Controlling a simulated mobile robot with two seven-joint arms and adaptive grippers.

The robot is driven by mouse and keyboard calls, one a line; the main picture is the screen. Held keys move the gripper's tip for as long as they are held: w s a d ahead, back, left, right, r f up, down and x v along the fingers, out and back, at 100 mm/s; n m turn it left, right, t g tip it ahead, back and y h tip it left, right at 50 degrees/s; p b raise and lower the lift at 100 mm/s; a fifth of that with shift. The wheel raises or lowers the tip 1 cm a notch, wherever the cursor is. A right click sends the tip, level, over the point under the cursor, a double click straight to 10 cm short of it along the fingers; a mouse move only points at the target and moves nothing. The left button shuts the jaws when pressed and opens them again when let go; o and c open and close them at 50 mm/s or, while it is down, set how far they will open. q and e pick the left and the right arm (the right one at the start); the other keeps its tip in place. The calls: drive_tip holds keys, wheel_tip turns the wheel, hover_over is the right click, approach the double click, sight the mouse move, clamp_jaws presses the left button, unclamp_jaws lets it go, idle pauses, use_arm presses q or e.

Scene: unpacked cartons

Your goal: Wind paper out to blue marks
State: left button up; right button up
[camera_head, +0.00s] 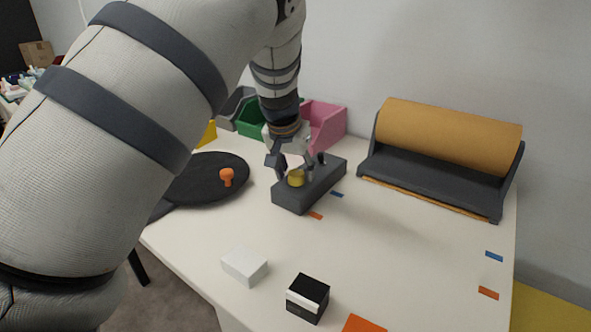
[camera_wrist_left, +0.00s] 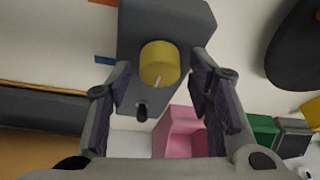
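A roll of brown paper (camera_head: 450,130) sits in a dark dispenser (camera_head: 430,180) at the back right, with a thin paper edge showing along its front. One blue mark (camera_head: 337,194) lies beside a grey block; another blue mark (camera_head: 494,256) lies near the table's right edge. My left gripper (camera_head: 296,174) is over the grey block (camera_head: 318,184), close to its yellow knob (camera_head: 296,178). In the left wrist view the fingers (camera_wrist_left: 162,78) are apart, with the yellow knob (camera_wrist_left: 158,62) between or just beyond them; contact is unclear. My right gripper is out of view.
Orange marks (camera_head: 316,215) (camera_head: 488,293) lie near the blue ones. A white box (camera_head: 244,266) and a black box (camera_head: 308,298) stand in front. A dark round plate (camera_head: 205,180) with an orange knob (camera_head: 227,177) is left. Pink (camera_head: 327,122) and green bins stand behind. The centre right is clear.

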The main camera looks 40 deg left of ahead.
use_arm(q)
drive_tip(key=c, duration=0.8)
drive_tip(key=shift+o, duration=0.2)
